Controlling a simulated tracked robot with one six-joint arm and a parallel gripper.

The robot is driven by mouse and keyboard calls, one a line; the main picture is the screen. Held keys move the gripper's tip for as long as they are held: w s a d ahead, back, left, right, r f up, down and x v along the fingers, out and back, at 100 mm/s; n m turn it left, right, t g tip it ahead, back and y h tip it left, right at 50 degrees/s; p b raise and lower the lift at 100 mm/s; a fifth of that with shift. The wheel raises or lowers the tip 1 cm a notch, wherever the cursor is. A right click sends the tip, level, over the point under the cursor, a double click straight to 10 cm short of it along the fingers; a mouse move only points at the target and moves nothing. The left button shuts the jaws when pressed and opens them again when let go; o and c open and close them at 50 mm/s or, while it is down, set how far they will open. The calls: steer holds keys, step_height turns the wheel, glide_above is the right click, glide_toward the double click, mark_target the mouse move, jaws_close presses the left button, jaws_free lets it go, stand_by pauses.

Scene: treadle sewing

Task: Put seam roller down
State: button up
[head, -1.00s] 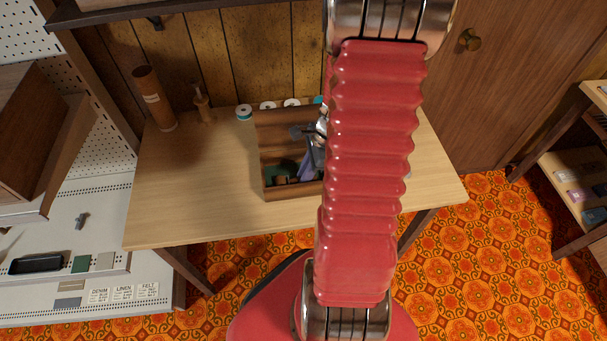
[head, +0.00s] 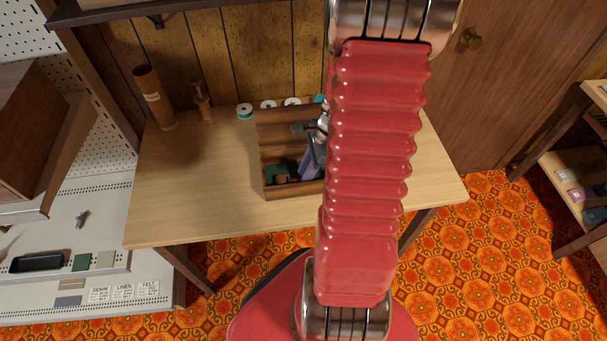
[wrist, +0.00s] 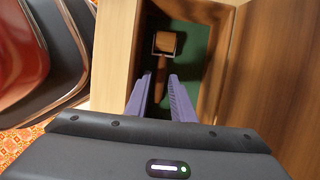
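The seam roller, with a wooden roller head (wrist: 165,43) in a metal frame and a wooden handle (wrist: 161,72), lies in a green-lined compartment of a wooden box in the wrist view. My gripper (wrist: 160,82) has two purple fingers standing apart, one on each side of the handle, with a small gap visible at either side. In the head view, the open wooden box (head: 290,192) stands on the table, and a purple finger of my gripper (head: 306,163) reaches into it. My arm hides the box's right side there.
The wooden table (head: 190,205) is clear left of the box. A brown tube (head: 153,98), a wooden stand (head: 203,103) and several thread spools (head: 244,111) stand along its back. A white pegboard bench (head: 105,215) is at left; shelves (head: 570,175) are at right.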

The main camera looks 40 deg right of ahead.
steer(key=v, duration=1.1)
steer(key=shift+r, duration=0.15)
steer(key=shift+a, duration=0.1)
stand_by(0.3)
steer(key=s+a+r+n+t+h, duration=0.1)
steer(key=a+r+n, duration=0.7)
steer(key=a+n, duration=0.4)
steer(key=a+r+n+t+h, duration=0.2)
steer(key=a+r+n, duration=0.6)
steer(key=a+n, duration=0.4)
steer(key=shift+s+a+r+n, duration=0.35)
steer(key=shift+a+r+n, duration=0.05)
steer(key=shift+a, duration=0.2)
